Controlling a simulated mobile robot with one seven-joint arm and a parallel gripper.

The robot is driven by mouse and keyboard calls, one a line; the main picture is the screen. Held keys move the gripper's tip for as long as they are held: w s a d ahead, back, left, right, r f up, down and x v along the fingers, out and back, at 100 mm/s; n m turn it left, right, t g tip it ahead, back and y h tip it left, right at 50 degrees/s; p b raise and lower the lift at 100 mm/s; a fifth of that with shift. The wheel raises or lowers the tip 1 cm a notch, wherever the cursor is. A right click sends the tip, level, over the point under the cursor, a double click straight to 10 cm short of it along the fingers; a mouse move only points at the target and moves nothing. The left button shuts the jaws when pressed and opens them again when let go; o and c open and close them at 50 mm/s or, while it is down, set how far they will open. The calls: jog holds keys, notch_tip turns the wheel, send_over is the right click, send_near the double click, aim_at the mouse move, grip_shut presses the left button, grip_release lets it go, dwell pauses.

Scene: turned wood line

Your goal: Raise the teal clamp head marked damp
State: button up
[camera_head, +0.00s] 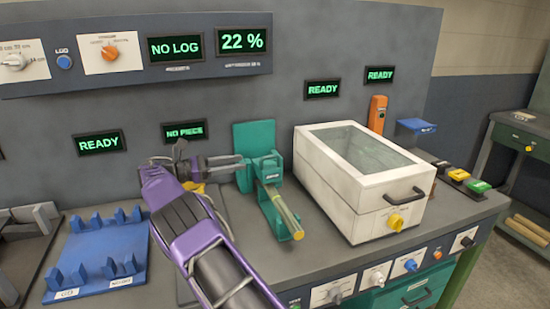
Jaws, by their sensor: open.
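The teal clamp device (265,168) stands on the grey bench in the middle of the view, with a teal plate upright behind it. Its head carries a small dark label too small to read. A pale yellowish rod (284,208) lies in its low teal bed and slopes toward the front. My gripper (243,166), at the end of my purple arm, comes from the left with its fingers open beside the head's left side. I cannot tell whether the fingertips touch the teal part. A small yellow part shows just below the gripper, partly hidden by it.
A white box with a glass lid (352,155) stands close on the right. A blue rack (95,262) with pegs lies at left, empty. Displays above read NO LOG (175,48) and 22 % (242,41). An orange post (377,114) stands behind the box. Little free bench shows in front.

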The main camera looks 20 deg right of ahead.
aim_at(266, 158)
jog(key=d, duration=1.2)
jog(key=shift+d, duration=0.25)
grip_shut()
dwell(0.8)
